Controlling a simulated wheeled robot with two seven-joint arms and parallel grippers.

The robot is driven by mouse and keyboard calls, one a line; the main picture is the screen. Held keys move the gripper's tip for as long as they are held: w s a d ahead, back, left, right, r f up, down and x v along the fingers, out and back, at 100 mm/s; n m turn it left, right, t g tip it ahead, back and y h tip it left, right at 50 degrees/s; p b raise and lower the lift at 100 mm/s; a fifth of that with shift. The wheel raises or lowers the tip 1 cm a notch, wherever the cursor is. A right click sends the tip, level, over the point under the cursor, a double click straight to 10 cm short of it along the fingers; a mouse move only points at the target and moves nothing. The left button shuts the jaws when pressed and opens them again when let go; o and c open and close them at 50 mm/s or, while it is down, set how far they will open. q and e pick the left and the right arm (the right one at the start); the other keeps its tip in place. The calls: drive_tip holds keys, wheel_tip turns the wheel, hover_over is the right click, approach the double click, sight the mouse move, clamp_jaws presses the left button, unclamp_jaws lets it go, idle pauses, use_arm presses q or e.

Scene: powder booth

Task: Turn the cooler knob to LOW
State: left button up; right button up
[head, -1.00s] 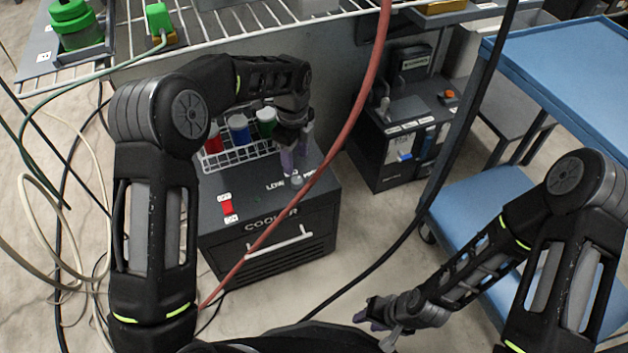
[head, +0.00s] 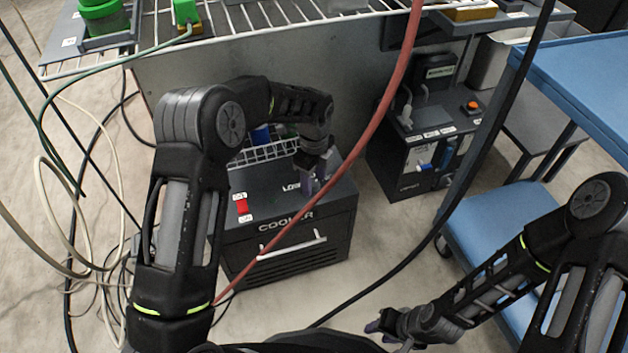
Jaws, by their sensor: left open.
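The black cooler (head: 334,222) stands on the floor, with its name and a pale handle on the front. A LOW label (head: 291,188) shows on its top, partly covered. My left gripper (head: 309,186) points down over the cooler's top, just right of the label. It is open, with purple fingertips at the spot of the knob. The knob is hidden by the fingers, so its setting and any contact cannot be told. My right gripper (head: 384,328) is low in front, away from the cooler; its jaw gap is unclear.
A red switch (head: 242,207) and a white wire rack (head: 262,152) with bottles are on the cooler's top. A red hose (head: 340,170) crosses before the cooler. A black unit (head: 412,160) and blue cart (head: 490,210) stand to the right. Cables lie left.

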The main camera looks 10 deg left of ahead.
use_arm(q)
clamp_jaws()
idle(0.6)
